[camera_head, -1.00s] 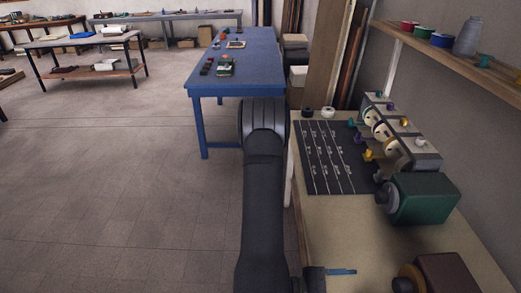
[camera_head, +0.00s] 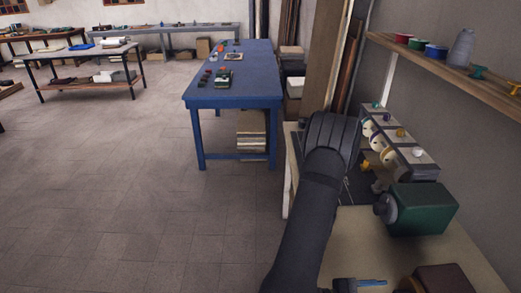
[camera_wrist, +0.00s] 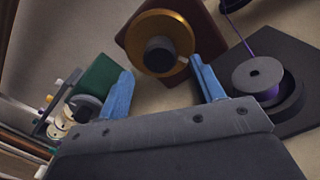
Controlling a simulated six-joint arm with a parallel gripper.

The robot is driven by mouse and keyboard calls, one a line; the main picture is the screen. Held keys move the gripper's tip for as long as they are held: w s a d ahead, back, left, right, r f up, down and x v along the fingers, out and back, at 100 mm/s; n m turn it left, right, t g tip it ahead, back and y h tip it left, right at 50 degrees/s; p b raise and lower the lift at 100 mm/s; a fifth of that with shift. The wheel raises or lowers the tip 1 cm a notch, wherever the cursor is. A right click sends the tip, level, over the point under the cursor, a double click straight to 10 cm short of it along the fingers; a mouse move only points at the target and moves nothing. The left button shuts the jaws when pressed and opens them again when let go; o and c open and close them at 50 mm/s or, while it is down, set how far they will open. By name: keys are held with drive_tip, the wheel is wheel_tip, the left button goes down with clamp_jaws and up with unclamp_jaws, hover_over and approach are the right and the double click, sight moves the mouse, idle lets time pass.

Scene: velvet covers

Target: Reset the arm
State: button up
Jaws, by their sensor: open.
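My gripper (camera_wrist: 161,64) shows in the wrist view with its two blue fingers spread apart and nothing held between them. Beyond the fingers is a brass-rimmed disc with a dark hub (camera_wrist: 160,46) on a dark red block (camera_wrist: 203,22); I cannot tell their distance from the fingertips. In the head view, a blue finger (camera_head: 370,283) shows at the bottom edge above the beige bench (camera_head: 365,240). My dark arm spans from the bottom to the bench's far end and hides much of the black mat there.
A green block with a grey wheel (camera_head: 425,208) and a row of grey units (camera_head: 400,148) stand along the bench's right side. A shelf (camera_head: 450,72) with spools runs above. In the wrist view, a grey spool (camera_wrist: 258,76) sits on a black base. A blue table (camera_head: 236,100) stands beyond.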

drive_tip(key=d, duration=0.4)
drive_tip(key=shift+d, duration=0.1)
drive_tip(key=shift+n, duration=0.9)
